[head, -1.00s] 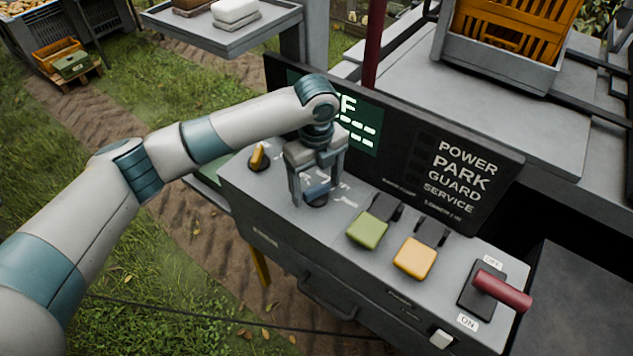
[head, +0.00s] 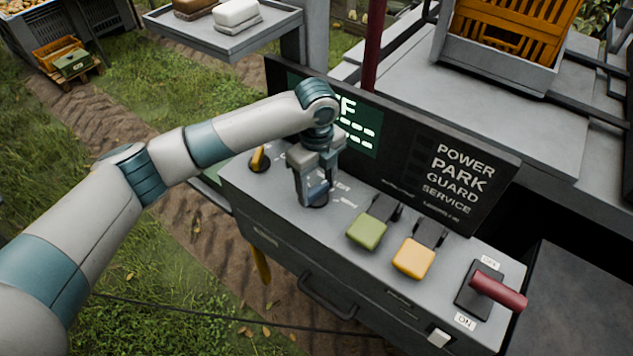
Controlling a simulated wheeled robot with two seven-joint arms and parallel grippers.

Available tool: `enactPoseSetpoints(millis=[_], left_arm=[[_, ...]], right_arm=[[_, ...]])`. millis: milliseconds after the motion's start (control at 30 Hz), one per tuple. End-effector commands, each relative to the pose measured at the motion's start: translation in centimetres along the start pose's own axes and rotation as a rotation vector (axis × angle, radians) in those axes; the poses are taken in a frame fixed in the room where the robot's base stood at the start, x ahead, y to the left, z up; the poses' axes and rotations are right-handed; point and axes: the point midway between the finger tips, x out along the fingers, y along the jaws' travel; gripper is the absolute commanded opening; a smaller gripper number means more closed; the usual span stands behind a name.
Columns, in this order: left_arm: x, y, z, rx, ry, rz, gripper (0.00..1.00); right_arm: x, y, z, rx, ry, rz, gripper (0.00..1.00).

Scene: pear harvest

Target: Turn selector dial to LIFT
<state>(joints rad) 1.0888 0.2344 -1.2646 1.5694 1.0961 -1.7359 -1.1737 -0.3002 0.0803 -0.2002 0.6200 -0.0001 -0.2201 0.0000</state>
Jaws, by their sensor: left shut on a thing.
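The selector dial (head: 318,203) sits on the grey control console (head: 285,225), at the left part of its top. My left gripper (head: 314,195) points down and is shut on the dial's knob, which is mostly hidden between the fingers. Only part of the dial's dark base shows. White marks are printed beside the dial, but they are partly covered and too small to read. A dark display panel (head: 400,160) stands behind, its left screen partly hidden by my arm. My right gripper is not in view.
On the console are a yellow knob (head: 259,160), a green switch (head: 367,231), an orange switch (head: 414,257) and a red-handled OFF/ON lever (head: 497,290). A grey tray (head: 230,40) stands behind left. An orange crate (head: 515,35) is at the back right.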

Motion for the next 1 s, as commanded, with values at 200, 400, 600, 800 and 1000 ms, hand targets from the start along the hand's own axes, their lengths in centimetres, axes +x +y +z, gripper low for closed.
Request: enactPoseSetpoints(millis=[200, 400, 600, 800, 1000], left_arm=[[-0.4, 0.0, 0.0, -0.168, 0.002, 0.001, 0.34], [-0.2, 0.0, 0.0, -0.356, 0.002, 0.000, 0.34], [-0.1, -0.1, -0.1, -0.546, 0.002, 0.000, 0.34], [-0.1, -0.1, 0.0, -0.736, 0.002, -0.001, 0.34], [-0.2, -0.1, 0.0, -0.925, 0.002, -0.002, 0.34]], right_arm=[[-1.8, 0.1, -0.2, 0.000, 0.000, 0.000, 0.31], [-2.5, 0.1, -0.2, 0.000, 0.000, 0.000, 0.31], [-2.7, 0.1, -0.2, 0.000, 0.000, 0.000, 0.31], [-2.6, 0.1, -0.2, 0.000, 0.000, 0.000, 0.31], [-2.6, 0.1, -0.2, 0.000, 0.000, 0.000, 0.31]])
